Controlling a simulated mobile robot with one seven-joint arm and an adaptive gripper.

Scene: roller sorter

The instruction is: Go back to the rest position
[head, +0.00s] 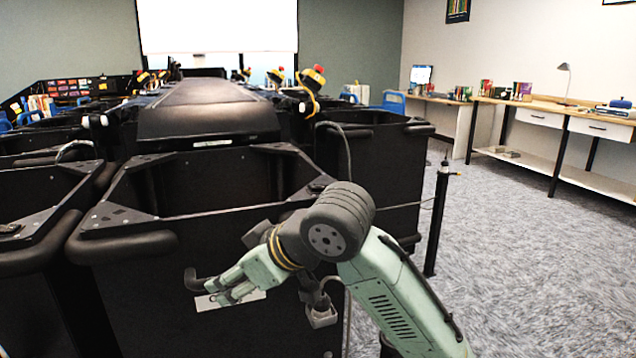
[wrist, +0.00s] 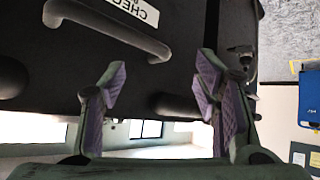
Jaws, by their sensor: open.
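My gripper (head: 222,291) is at the end of my pale green arm, in front of the near black bin (head: 130,300) in the head view. It points left and down, close to the bin's front face and its white label. In the wrist view the two purple-padded fingers of my gripper (wrist: 158,82) are spread apart with nothing between them. Behind them the bin's dark face, a curved handle (wrist: 108,28) and a label (wrist: 135,10) with partly cut-off lettering show. I cannot tell whether the fingers touch the bin.
More black bins flank the long black sorter (head: 205,105). A thin black post (head: 438,215) stands right of my arm. Open carpet (head: 530,260) lies at the right, before a wooden desk (head: 545,112). A blue object (wrist: 309,100) shows at the wrist view's right edge.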

